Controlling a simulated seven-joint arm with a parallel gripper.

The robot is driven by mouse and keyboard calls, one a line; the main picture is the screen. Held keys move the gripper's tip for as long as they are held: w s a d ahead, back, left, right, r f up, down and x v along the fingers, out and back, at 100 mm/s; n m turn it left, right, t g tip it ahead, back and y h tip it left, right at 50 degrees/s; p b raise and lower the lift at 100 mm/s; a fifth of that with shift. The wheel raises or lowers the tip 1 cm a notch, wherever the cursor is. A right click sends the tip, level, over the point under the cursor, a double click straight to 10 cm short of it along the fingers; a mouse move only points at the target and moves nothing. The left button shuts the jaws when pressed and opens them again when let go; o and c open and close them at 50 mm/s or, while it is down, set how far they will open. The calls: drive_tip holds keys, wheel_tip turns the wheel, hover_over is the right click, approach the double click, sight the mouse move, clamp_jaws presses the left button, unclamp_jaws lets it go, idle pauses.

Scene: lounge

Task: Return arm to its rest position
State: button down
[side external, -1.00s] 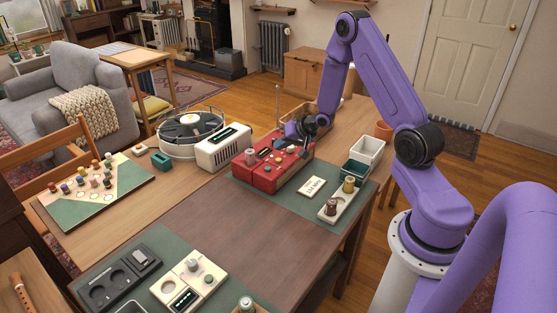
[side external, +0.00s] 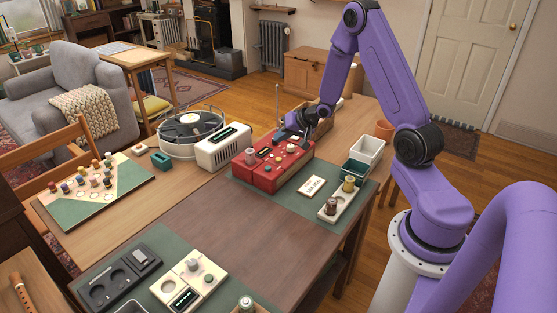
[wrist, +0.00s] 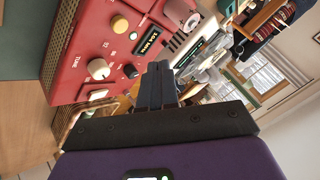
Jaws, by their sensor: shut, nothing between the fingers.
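My purple arm reaches over the table from the right in the side external view. My gripper (side external: 291,136) is over the back part of the red control box (side external: 264,180), close above it; I cannot tell whether they touch. In the wrist view the dark fingers of my gripper (wrist: 161,72) are together with nothing between them. The red box (wrist: 70,55) fills the upper left there, with its knobs and small display facing the camera.
The white boxy device (side external: 224,148) and a round turntable-like unit (side external: 190,130) stand left of the red box. A white bin (side external: 367,149), a teal bin (side external: 355,172) and a tray with spools (side external: 340,208) are to its right. The brown table middle (side external: 235,225) is clear.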

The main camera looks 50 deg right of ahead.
drive_tip(key=s+a+r+n+g, duration=0.1)
drive_tip(key=s+a+r+n, duration=0.2)
drive_tip(key=a, duration=0.4)
drive_tip(key=s+a+r+n+g, duration=0.2)
drive_tip(key=s+a+n, duration=0.1)
drive_tip(key=a, duration=0.3)
drive_tip(key=s+a+r+n+g, duration=0.1)
drive_tip(key=s+a+r+n, duration=0.25)
drive_tip(key=a, duration=0.35)
drive_tip(key=s+a+r+n+g, duration=0.2)
drive_tip(key=s+n, duration=0.3)
drive_tip(key=s, duration=0.7)
drive_tip(key=s+a+r+n+g, duration=0.2)
drive_tip(key=s+n, duration=0.4)
drive_tip(key=s, duration=0.6)
drive_tip(key=shift+s+a+r+g+h, duration=0.3)
drive_tip(key=shift+s+a+r+g, duration=0.1)
drive_tip(key=shift+r+g, duration=0.15)
drive_tip(key=c, duration=1.8)
unclamp_jaws()
drive_tip(key=shift+w, duration=0.1)
